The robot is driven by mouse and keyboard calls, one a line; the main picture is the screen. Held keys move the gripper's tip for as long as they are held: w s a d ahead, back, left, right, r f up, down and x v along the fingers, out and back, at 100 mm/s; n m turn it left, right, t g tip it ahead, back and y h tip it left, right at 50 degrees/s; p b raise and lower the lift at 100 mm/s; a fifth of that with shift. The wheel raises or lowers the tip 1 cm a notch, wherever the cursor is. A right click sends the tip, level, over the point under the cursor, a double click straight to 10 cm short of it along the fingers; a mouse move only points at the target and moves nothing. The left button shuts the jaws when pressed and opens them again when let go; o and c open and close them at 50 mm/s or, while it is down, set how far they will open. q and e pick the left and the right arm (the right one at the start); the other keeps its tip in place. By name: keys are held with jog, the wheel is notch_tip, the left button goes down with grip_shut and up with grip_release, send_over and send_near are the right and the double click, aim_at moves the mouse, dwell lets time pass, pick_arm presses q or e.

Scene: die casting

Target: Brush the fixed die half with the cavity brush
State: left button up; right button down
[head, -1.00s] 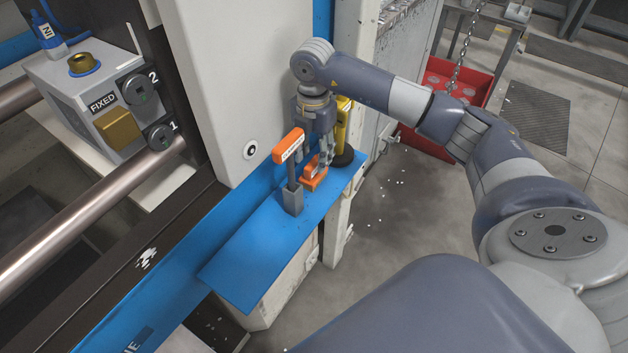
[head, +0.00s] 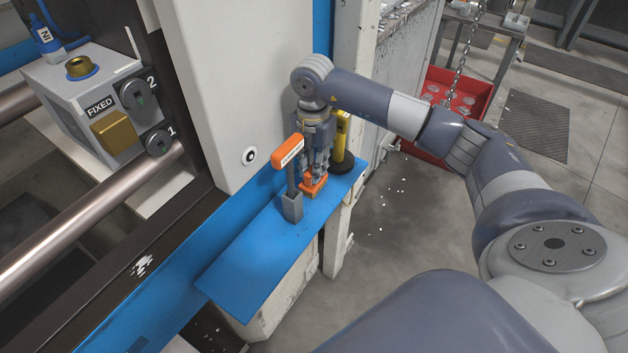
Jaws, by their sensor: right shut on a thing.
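The fixed die half (head: 62,92) is a grey block marked FIXED at the upper left, with a brass-coloured block on its face. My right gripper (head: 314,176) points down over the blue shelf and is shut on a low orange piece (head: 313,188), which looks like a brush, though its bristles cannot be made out. A second tool with a labelled orange handle (head: 288,151) stands upright in a grey block just left of the gripper. Which one is the cavity brush cannot be read. My left gripper is out of view.
The blue shelf (head: 243,272) is clear toward its front. A yellow item with a black base (head: 342,140) stands behind the gripper. A white machine panel (head: 235,80) rises between shelf and die. A steel bar (head: 90,218) crosses at left. A red crate (head: 462,85) stands behind.

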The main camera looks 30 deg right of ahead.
jog(key=shift+r+p, duration=1.95)
jog(key=shift+r, duration=1.05)
jog(key=shift+s+f, duration=0.1)
